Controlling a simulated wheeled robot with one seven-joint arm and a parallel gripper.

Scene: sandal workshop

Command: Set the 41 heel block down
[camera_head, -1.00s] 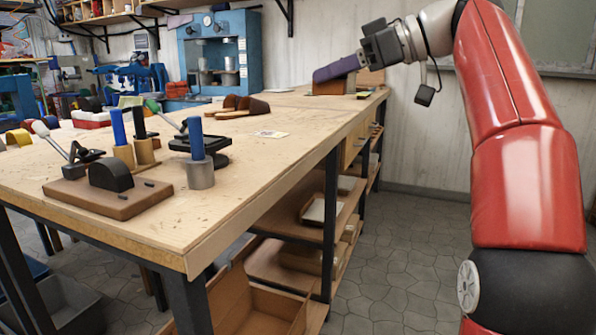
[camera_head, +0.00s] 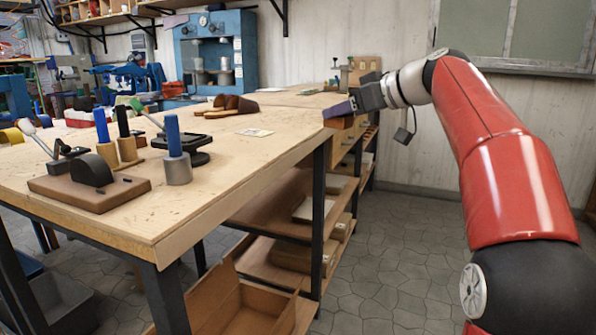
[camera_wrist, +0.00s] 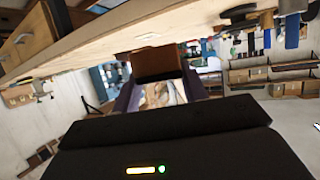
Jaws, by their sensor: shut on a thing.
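My gripper (camera_head: 338,109), with purple fingers, is at the right edge of the long workbench (camera_head: 235,155) in the head view. It is shut on a brown block, the 41 heel block (camera_head: 340,122), which shows just below the fingers. In the wrist view the block (camera_wrist: 157,65) sits between the two purple fingers, close to the bench edge, and the bench appears along the top of the picture. I cannot tell whether the block touches the bench. No number on the block can be read.
Brown sandal parts (camera_head: 232,105) and a paper card (camera_head: 254,133) lie on the bench. Nearer stand a blue-handled tool (camera_head: 176,150) and a brown base with a dark half-round piece (camera_head: 90,190). The bench top right of the card is clear. Shelves with boxes are below.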

